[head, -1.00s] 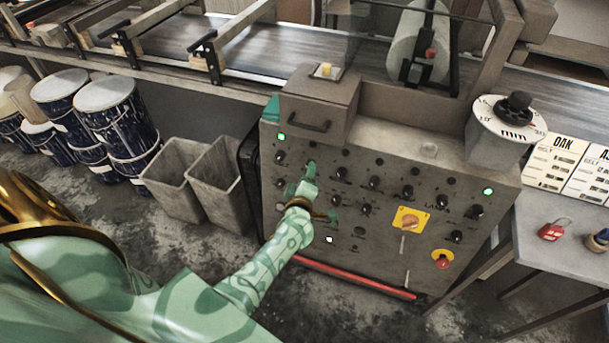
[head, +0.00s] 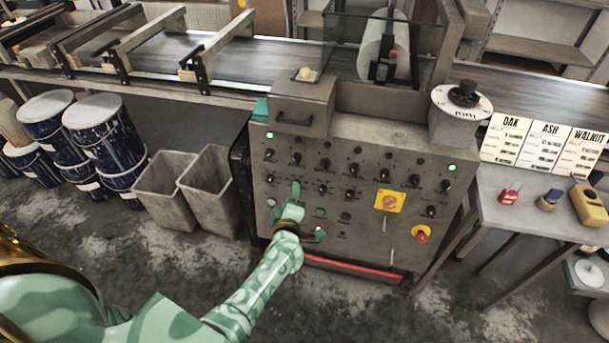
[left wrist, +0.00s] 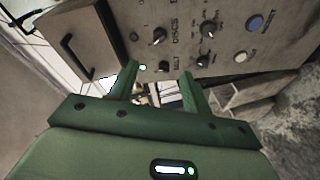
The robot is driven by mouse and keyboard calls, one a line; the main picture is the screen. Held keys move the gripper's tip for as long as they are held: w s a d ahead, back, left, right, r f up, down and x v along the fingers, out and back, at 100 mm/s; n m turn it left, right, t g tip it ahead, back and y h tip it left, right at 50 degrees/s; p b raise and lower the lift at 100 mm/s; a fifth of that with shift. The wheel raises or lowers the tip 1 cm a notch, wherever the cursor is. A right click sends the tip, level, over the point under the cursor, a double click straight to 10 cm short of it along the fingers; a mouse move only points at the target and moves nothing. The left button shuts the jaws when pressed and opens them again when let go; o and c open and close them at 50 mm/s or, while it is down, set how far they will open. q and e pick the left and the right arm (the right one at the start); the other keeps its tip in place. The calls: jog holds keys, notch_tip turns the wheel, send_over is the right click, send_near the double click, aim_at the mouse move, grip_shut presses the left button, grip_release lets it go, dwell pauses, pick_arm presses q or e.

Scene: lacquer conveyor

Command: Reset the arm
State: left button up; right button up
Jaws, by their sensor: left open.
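My left arm reaches in from the lower left of the head view. My left gripper (head: 294,200), green, is in front of the lower left part of the grey control panel (head: 363,218). In the left wrist view its two fingers (left wrist: 158,85) stand apart with nothing between them. Panel knobs (left wrist: 207,30) and a blue button (left wrist: 255,22) show beyond the fingers. I cannot tell from the head view whether the fingertips touch the panel. My right gripper is not in view.
A red bar (head: 352,267) runs along the panel's foot. Two grey bins (head: 165,192) and several blue drums (head: 104,133) stand to the left. A side table (head: 487,193) with a red padlock (head: 508,195) is at the right. The conveyor (head: 245,62) runs behind.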

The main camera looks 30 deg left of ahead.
pick_arm(q)
jog(key=s+d+f+m+g+h, duration=0.1)
jog(key=s+d+f+m+h, duration=0.2)
jog(key=d+f+m+h, duration=0.4)
jog(key=s+d+f+m+g, duration=0.2)
jog(key=s+f+m+g, duration=0.4)
jog(key=s+f+m, duration=0.7)
jog(key=s+a+f+g, duration=0.1)
jog(key=s+f+g, duration=0.1)
jog(key=s, duration=1)
jog(key=s+a+f+m+g, duration=0.1)
jog(key=s+f, duration=0.3)
jog(key=s, duration=0.7)
jog(key=s+a+f+m+g, duration=0.1)
jog(key=s+a+f+g, duration=0.1)
jog(key=s, duration=1)
jog(key=shift+s+a+f+g, duration=0.3)
jog(key=shift+a+f+g, duration=0.05)
jog(key=shift+f+g, duration=0.6)
